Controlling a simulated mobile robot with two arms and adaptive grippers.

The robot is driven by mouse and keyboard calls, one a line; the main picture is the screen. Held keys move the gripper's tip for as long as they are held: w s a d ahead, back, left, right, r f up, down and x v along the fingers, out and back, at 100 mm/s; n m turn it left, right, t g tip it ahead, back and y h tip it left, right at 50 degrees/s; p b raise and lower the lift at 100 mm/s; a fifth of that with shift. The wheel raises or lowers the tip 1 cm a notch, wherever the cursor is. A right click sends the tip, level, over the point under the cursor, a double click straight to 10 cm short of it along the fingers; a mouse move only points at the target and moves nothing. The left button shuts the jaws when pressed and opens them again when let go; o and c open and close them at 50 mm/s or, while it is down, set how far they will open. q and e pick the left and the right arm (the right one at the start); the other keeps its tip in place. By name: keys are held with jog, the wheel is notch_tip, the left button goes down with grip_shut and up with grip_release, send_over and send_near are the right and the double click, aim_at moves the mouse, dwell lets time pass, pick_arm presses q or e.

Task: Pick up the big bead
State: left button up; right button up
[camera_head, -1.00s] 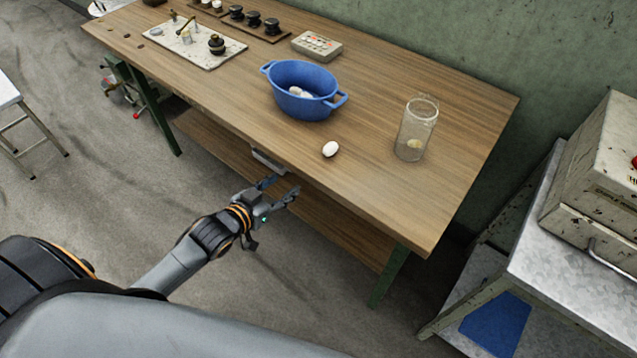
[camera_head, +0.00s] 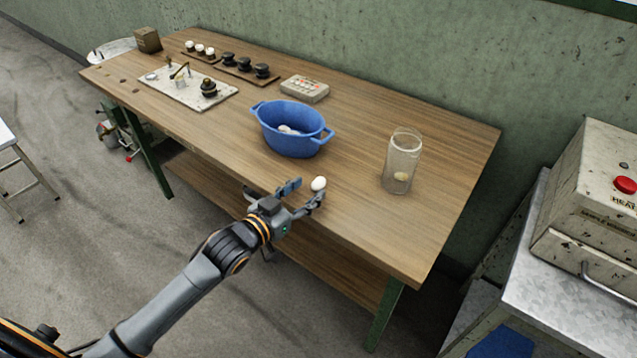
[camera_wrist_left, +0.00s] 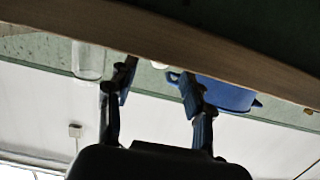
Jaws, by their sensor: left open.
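A white, egg-shaped bead (camera_head: 318,184) lies on the wooden table (camera_head: 400,240) near its front edge; it is the only loose one on the tabletop. My left gripper (camera_head: 304,193) is open at the front edge, its fingers pointing at the bead, with nothing held. In the left wrist view the two blue-tipped fingers (camera_wrist_left: 158,80) are spread apart, and a small white bit, likely the bead (camera_wrist_left: 160,66), shows between them beyond the table edge (camera_wrist_left: 220,62). My right gripper is not in view.
A blue two-handled basin (camera_head: 290,142) with white pieces inside stands behind the bead. A glass jar (camera_head: 402,160) with a pale piece stands to its right. A button box (camera_head: 305,88) and a white board (camera_head: 185,90) sit farther back. The table's right end is clear.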

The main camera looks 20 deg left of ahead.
aim_at(313, 187)
pick_arm(q)
jog(key=x, duration=0.5)
jog(key=shift+w+d+f, duration=0.1)
jog(key=shift+w+f, duration=0.05)
jog(key=shift+f, duration=0.05)
jog(key=c, duration=0.7)
